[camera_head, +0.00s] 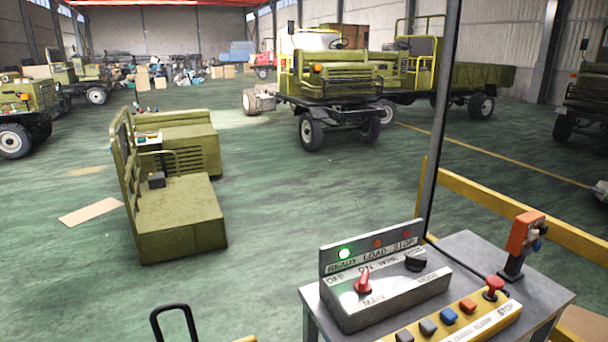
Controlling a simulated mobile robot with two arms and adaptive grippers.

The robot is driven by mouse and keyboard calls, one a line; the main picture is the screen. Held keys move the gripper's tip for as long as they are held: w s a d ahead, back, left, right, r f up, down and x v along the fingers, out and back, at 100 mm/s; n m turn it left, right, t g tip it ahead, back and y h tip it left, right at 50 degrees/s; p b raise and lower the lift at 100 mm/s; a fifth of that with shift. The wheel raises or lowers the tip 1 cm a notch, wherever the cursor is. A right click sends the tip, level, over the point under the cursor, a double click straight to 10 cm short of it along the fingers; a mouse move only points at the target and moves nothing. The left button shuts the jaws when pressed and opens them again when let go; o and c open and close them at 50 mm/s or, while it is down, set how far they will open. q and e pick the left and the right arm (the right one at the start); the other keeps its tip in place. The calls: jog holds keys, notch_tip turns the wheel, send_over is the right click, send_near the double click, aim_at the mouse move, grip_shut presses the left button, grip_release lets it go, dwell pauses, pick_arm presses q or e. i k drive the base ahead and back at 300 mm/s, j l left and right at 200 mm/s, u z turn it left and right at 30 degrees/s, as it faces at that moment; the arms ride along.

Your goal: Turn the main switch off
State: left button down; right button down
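The main switch (363,283) is a red lever knob on the sloped face of a grey control box (395,297), at the lower right. The word MAIN is printed below it, with OFF to its upper left and ON above it. Its lever stands up and leans slightly right, toward ON. A green lamp (344,254) above READY is lit; the lamps above LOAD and STOP look dull red. Neither of my grippers is in view.
A black knob (415,262) sits right of the main switch. A yellow button strip (450,320) with a red stop button (494,285) lies in front. An orange device (524,235) stands at the table's (560,290) right. A dark post (440,130) rises behind. A black loop handle (174,318) is at lower left.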

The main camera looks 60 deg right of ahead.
aim_at(362, 286)
jog(key=z, duration=2.25)
